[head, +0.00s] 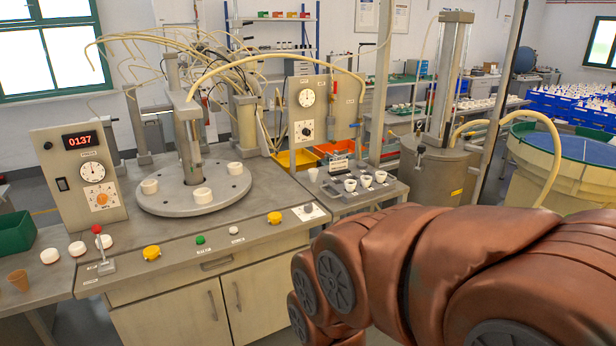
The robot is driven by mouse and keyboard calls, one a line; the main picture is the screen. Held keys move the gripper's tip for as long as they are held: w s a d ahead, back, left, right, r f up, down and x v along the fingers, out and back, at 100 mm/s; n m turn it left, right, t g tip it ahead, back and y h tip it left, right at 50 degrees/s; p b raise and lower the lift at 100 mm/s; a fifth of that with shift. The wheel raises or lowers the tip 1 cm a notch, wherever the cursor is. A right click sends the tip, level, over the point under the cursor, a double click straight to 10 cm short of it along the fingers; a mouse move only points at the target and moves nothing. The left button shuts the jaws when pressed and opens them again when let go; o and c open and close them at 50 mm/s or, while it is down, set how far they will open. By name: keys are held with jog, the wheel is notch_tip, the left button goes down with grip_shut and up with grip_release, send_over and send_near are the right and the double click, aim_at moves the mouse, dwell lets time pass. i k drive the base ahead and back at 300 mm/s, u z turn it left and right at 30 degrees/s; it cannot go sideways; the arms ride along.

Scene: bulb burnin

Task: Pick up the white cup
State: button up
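A small plain white cup (313,174) stands upright at the back left of a low grey rack (345,202) on the right part of the bench. Three white cups with dark insides stand in a row on the rack: a left one (350,185), a middle one (366,181) and a right one (380,176). I cannot tell which of them the task means. My brown-covered arm fills the lower right, in front of the bench's right end. My gripper is out of view.
A round turntable (160,203) with white ring-like holders stands on the bench, with hoses above. A control box (78,180) reads 0137. A red-knobbed lever (102,250), white round pieces (77,248) and a tan cup (18,280) are at left. Buttons line the front edge.

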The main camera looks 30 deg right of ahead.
aim_at(313, 176)
jog(key=z, duration=0.9)
jog(key=i, duration=0.8)
jog(key=z, duration=0.6)
jog(key=i, duration=0.75)
jog(key=u, duration=0.95)
jog(key=i, duration=0.6)
jog(key=u, duration=0.7)
